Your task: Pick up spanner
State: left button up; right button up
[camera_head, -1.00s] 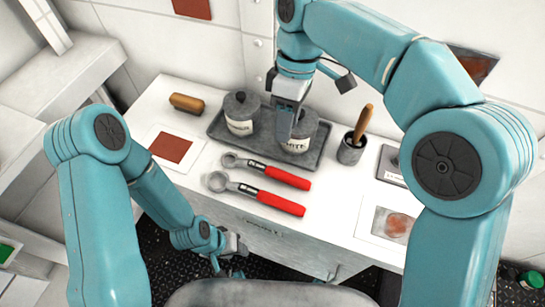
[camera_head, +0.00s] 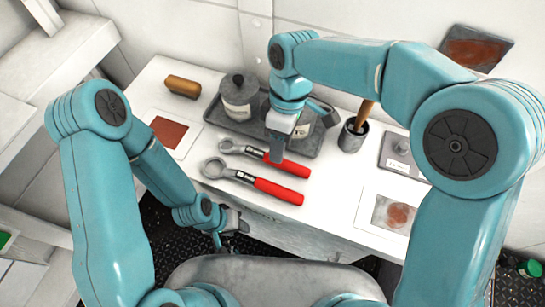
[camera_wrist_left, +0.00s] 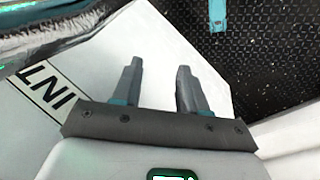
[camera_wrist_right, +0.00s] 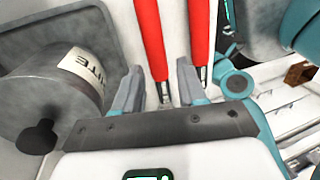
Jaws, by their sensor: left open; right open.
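Two spanners with grey ring ends and red handles lie side by side on the white worktop: a shorter upper spanner (camera_head: 240,148) and a longer lower spanner (camera_head: 280,191). My right gripper (camera_head: 276,158) is open above the upper spanner's handle and hides part of it. In the right wrist view the upper spanner's red handle (camera_wrist_right: 150,38) lines up with the gap between the open fingers (camera_wrist_right: 160,78). The lower spanner's handle (camera_wrist_right: 199,35) shows just right of them. My left gripper (camera_head: 234,228) is open and empty at the worktop's front edge; its fingers show in the left wrist view (camera_wrist_left: 158,82).
A dark tray (camera_head: 215,118) holds lidded pots, one (camera_head: 240,95) at left. The second pot (camera_wrist_right: 60,85) stands close beside my right gripper.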

jog(key=x, duration=0.4)
jog(key=shift+w+a+f, duration=0.15)
jog(key=shift+f, duration=0.1)
jog(key=shift+w, duration=0.1)
jog(key=c, duration=0.8)
grip_shut()
jog(key=shift+r, duration=0.1)
notch_tip(320, 180, up, 20)
jog(key=p, duration=0.1)
